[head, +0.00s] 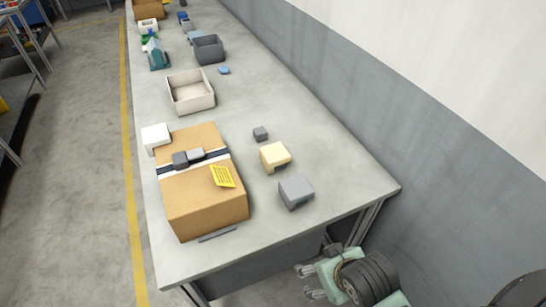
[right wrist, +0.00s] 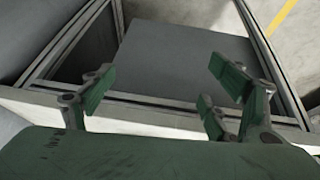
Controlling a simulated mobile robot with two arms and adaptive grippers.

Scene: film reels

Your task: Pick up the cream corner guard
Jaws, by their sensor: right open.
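The cream corner guard (head: 274,156) is a small blocky piece on the table, right of the cardboard box. A grey corner guard (head: 296,191) sits just in front of it, nearer the table's end. A white corner guard (head: 155,137) is at the box's far left corner. My right gripper (head: 308,282) is low at the bottom of the head view, beyond the table's near edge and well apart from the cream guard. In the right wrist view its green fingers (right wrist: 165,88) are spread with nothing between them. My left gripper is not in view.
The cardboard box (head: 205,205) carries a dark strap, grey pieces and a yellow label. A small dark grey block (head: 261,133) lies behind the cream guard. A whitish open bin (head: 191,104) and a grey bin (head: 208,48) stand farther back. A wall runs along the right.

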